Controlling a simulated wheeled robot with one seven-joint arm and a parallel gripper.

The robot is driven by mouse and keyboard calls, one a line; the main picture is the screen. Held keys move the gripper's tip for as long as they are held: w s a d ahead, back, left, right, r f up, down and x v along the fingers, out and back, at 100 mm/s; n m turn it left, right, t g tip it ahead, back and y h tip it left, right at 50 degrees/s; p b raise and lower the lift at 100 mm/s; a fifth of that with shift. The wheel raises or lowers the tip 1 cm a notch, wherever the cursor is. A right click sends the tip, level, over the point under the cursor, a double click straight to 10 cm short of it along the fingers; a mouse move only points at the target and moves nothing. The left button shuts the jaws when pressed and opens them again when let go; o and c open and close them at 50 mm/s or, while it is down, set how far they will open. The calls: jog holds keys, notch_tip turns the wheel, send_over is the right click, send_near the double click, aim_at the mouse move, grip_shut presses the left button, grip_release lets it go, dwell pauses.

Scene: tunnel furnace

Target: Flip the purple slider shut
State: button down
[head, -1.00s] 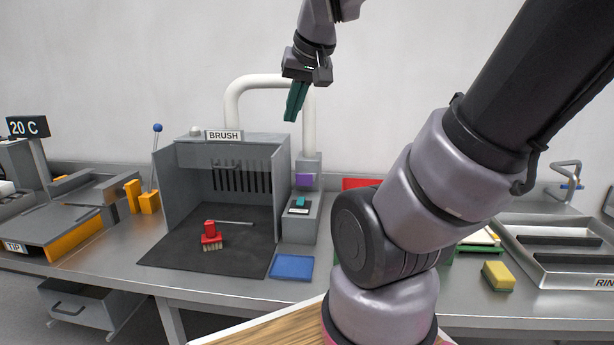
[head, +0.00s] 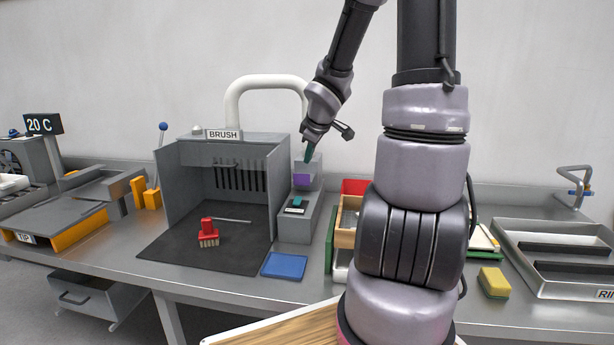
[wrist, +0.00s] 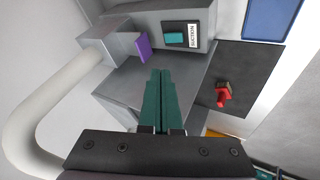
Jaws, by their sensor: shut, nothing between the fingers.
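The purple slider (head: 303,182) is a small purple block on the front of the grey upright box at the right side of the brush booth. It also shows in the wrist view (wrist: 143,46), at upper left of my fingers. My gripper (head: 308,157) is shut and empty, its teal fingers pointing down just above the slider in the head view. In the wrist view the closed fingertips (wrist: 160,74) lie to the lower right of the slider, apart from it. I cannot tell the exact gap, nor whether the slider stands open.
A teal switch (head: 297,201) with a label sits on the low grey box below the slider. The brush booth (head: 180,190) holds a red brush (head: 208,232) on a dark mat. A white pipe (head: 235,97) curves behind. A blue pad (head: 284,266) lies in front.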

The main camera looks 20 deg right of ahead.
jog(key=shift+w+f+n+y, duration=0.6)
jog(key=shift+f+n, duration=0.2)
jog(key=shift+f, duration=0.15)
jog(key=shift+f, duration=0.1)
send_near(297, 183)
notch_tip(297, 183, down, 3)
jog(key=s+a, duration=0.1)
jog(key=a, duration=0.1)
jog(key=shift+w+d+f, duration=0.2)
jog(key=shift+w+d, duration=0.1)
jog(key=shift+w, duration=0.25)
jog(key=shift+w+d+f, duration=0.2)
jog(key=shift+w+d, duration=0.05)
jog(key=shift+w, duration=0.3)
jog(key=shift+w+d, duration=0.4)
jog(key=shift+w, duration=0.3)
